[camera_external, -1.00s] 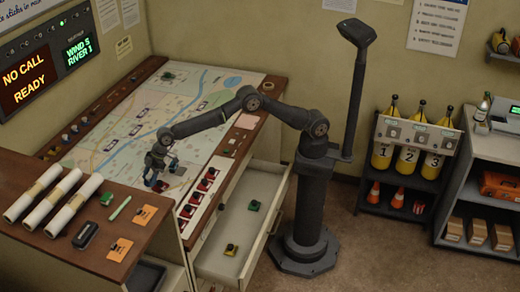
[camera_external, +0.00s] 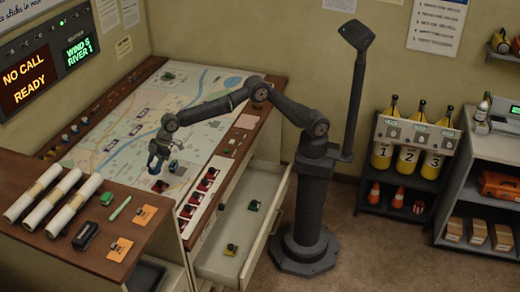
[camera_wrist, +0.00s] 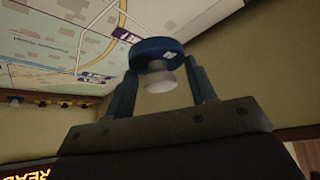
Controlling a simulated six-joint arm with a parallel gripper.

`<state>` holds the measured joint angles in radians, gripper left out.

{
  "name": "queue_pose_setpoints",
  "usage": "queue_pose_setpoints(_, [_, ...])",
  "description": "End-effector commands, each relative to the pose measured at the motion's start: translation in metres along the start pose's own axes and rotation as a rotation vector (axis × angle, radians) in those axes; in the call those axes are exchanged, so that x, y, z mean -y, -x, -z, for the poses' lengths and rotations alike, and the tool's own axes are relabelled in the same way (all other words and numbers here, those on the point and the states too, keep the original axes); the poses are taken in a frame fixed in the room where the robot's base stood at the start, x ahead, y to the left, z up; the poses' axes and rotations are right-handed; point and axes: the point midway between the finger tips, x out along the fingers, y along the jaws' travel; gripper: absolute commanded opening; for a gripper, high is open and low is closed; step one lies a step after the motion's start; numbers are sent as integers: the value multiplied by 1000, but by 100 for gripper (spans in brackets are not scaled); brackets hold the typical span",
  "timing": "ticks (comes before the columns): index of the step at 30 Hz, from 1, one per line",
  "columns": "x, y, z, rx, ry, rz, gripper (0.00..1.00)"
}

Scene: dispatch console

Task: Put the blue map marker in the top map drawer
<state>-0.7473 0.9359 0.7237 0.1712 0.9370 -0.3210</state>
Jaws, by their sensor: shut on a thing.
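The blue map marker (camera_wrist: 150,49), a round disc with a pale knob, is between the two fingers of my gripper (camera_wrist: 162,78) in the wrist view. The top map drawer (camera_external: 262,182) is pulled open to the right of the table. A green marker (camera_external: 254,205) and a yellow marker (camera_external: 230,249) lie apart in it, with bare floor between them.
Dark markers (camera_external: 172,167) and (camera_external: 160,186) stand on the map near my gripper. A pale strip with several red pieces (camera_external: 205,185) lies between the map and the drawer. Rolled maps (camera_external: 60,200) lie on the front left counter.

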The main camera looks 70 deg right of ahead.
Motion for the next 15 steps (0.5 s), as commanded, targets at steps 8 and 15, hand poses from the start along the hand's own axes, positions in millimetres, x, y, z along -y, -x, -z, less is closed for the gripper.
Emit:
queue_pose_setpoints(8, [112,12,-12,5,54,33,28])
queue_pose_setpoints(15, [230,35,-48,3,118,73,28])
